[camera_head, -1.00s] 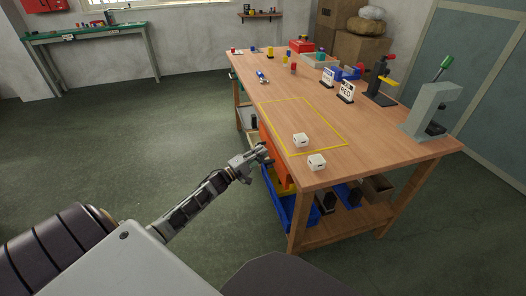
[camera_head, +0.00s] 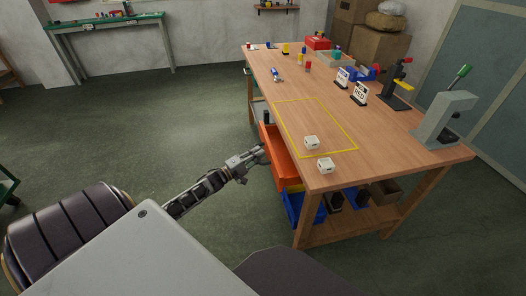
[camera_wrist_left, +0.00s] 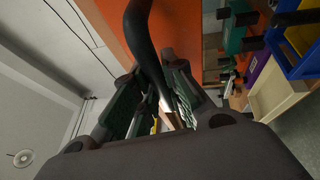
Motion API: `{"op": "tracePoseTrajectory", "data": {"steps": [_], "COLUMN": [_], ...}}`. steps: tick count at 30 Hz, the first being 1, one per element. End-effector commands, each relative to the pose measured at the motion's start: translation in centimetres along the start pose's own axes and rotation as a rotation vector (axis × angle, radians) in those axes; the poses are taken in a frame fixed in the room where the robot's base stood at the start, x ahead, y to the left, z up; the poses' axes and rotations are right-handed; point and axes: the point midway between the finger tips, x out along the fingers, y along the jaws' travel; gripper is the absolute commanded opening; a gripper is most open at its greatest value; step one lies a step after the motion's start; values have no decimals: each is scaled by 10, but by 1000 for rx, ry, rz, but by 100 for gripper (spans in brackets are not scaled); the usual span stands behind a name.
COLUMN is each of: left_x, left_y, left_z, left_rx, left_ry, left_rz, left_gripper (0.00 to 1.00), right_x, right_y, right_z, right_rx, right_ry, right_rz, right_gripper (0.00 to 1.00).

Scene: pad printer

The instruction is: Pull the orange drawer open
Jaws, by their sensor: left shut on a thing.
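The orange drawer (camera_head: 282,167) is under the left edge of the wooden table and sticks out from it, partly open, with some of its inside showing. My left gripper (camera_head: 263,156) is at the drawer's front. In the left wrist view the fingers (camera_wrist_left: 160,100) are closed around the dark curved handle (camera_wrist_left: 140,32), with the orange drawer front (camera_wrist_left: 110,22) behind it. The fingers hide part of the handle. My right gripper is not in view.
Blue bins (camera_head: 300,210) sit below the drawer. The green floor (camera_head: 150,120) left of the table is clear.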

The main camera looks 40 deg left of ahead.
Motion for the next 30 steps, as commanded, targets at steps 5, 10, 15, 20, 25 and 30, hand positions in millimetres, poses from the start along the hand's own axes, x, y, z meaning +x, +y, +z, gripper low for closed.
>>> {"op": "tracePoseTrajectory", "data": {"steps": [5, 10, 15, 20, 25, 30], "left_x": [-17, -33, -51, -68, -86, -101], "left_y": [4, 7, 11, 14, 18, 20], "left_z": [-7, -14, -21, -28, -36, -42], "left_rx": [1, 1, 0, 1, 0, 0], "left_ry": [2, 1, 2, 2, 1, 1], "left_rz": [-5, -5, -5, -5, -4, -4], "left_gripper": [0, 0, 0, 0, 0, 0], "right_x": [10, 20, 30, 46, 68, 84], "right_y": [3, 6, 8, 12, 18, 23], "right_z": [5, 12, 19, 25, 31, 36], "right_rx": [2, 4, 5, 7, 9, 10], "right_ry": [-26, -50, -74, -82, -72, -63], "right_rz": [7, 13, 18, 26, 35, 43], "right_gripper": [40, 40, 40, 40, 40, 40]}}
